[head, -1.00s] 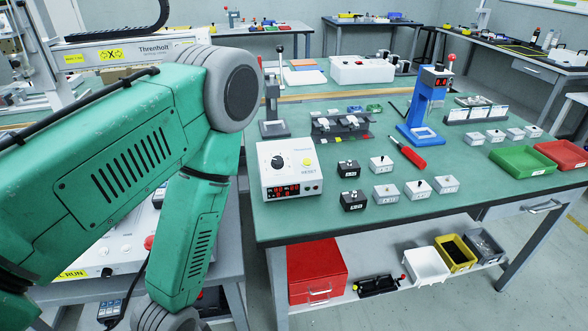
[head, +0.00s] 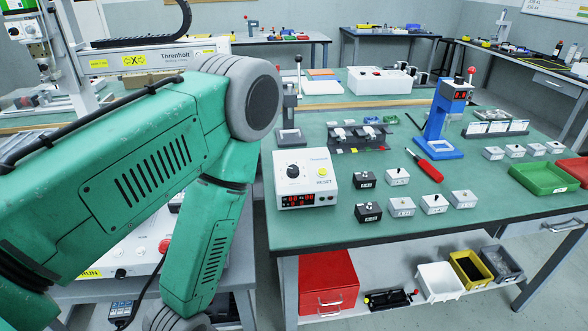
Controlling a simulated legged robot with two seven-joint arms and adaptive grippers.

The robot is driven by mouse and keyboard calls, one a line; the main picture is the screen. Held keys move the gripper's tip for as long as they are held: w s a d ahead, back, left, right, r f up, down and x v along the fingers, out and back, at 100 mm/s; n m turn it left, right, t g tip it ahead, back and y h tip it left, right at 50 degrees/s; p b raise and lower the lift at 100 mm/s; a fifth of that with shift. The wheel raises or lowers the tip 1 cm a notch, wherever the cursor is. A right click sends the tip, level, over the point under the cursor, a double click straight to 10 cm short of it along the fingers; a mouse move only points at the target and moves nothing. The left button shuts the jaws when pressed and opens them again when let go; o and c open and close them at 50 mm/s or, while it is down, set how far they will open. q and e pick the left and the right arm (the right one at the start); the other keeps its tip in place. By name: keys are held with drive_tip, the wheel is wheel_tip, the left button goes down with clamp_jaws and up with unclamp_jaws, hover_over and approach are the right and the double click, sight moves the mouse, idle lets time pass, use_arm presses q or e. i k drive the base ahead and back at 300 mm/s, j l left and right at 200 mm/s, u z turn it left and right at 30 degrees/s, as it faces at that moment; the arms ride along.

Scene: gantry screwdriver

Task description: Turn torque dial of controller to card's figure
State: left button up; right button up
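The controller (head: 306,178) is a white box at the left front of the green-topped bench. Its black torque dial (head: 293,171) is on the upper face, left of a yellow button marked RESET. Red digits light its front panel, too small to read surely. White cards (head: 497,127) stand in a row on a dark holder at the back right of the bench; their figures are not legible. My green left arm fills the left side, bent downward beside the bench, and its gripper is out of the frame. My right gripper is not in view.
Several small black and white blocks (head: 402,206) sit right of the controller. A red-handled screwdriver (head: 430,170) lies near a blue stand (head: 440,125). A green tray (head: 545,178) is at the right. A red drawer box (head: 327,282) is on the lower shelf.

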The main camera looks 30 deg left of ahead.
sight(293, 172)
drive_tip(key=i+l+u, duration=0.1)
drive_tip(key=i+l, duration=0.3)
drive_tip(key=l, duration=0.2)
drive_tip(key=i+l+u, duration=0.15)
drive_tip(key=l, duration=0.2)
drive_tip(key=i+l+u, duration=0.1)
drive_tip(key=i+l, duration=0.15)
drive_tip(key=i+l+u, duration=0.1)
drive_tip(key=l, duration=0.3)
drive_tip(key=i+l, duration=0.2)
drive_tip(key=l, duration=0.2)
drive_tip(key=i+l+u, duration=0.15)
drive_tip(key=l, duration=0.2)
drive_tip(key=i+l+u, duration=0.1)
drive_tip(key=l, duration=0.3)
drive_tip(key=k+j+u, duration=0.1)
drive_tip(key=u, duration=0.3)
drive_tip(key=k+j+u, duration=0.1)
drive_tip(key=u, duration=0.25)
drive_tip(key=k+j+u, duration=0.1)
drive_tip(key=j+u, duration=0.15)
drive_tip(key=u, duration=0.15)
drive_tip(key=j+u, duration=0.2)
drive_tip(key=u, duration=0.15)
